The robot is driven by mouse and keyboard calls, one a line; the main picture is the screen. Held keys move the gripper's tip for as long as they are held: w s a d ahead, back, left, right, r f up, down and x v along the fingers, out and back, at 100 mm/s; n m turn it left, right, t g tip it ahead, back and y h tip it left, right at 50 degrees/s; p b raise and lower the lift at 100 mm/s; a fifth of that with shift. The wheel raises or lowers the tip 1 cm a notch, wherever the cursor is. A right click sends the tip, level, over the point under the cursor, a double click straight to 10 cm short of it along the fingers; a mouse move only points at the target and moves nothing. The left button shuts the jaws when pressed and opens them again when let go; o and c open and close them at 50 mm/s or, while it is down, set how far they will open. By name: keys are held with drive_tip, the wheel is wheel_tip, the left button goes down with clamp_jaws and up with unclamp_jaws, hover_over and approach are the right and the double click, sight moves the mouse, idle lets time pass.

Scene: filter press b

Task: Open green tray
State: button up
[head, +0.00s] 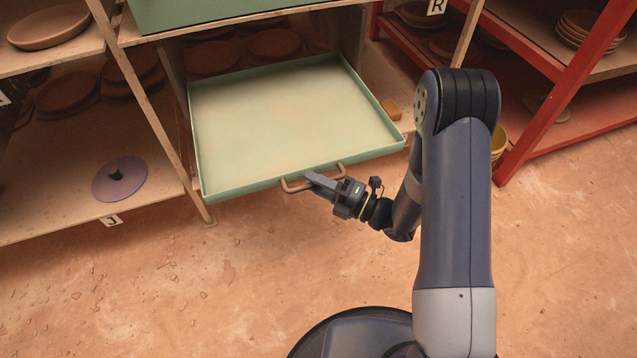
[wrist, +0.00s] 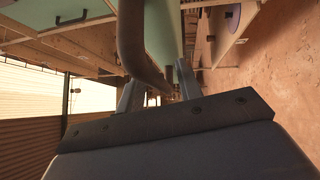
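The green tray (head: 290,115) is a shallow, empty, pale green drawer. In the head view it sticks well out of the front of the wooden shelf unit. Its brown bar handle (head: 296,186) is on the front edge. My gripper (head: 318,181) is at the middle of that handle, coming from the lower right. In the wrist view the handle (wrist: 135,45) runs between my two fingers (wrist: 160,90), which stand close on either side of it. The gripper looks shut on the handle, though the exact contact is partly hidden.
Another green tray (head: 200,12) is above this one. A purple disc (head: 119,179) lies on the shelf at left, marked J. Brown plates (head: 48,26) fill other shelves. A red rack (head: 545,110) stands at right. The earthen floor (head: 190,290) in front is clear.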

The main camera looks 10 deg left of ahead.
drive_tip(key=shift+d, duration=0.1)
drive_tip(key=p+v, duration=0.1)
drive_tip(key=v, duration=0.9)
drive_tip(key=shift+d, duration=0.3)
drive_tip(key=shift+s+f, duration=0.1)
drive_tip(key=b+x, duration=0.1)
drive_tip(key=x, duration=1)
drive_tip(key=shift+w, duration=0.25)
drive_tip(key=shift+s, duration=0.1)
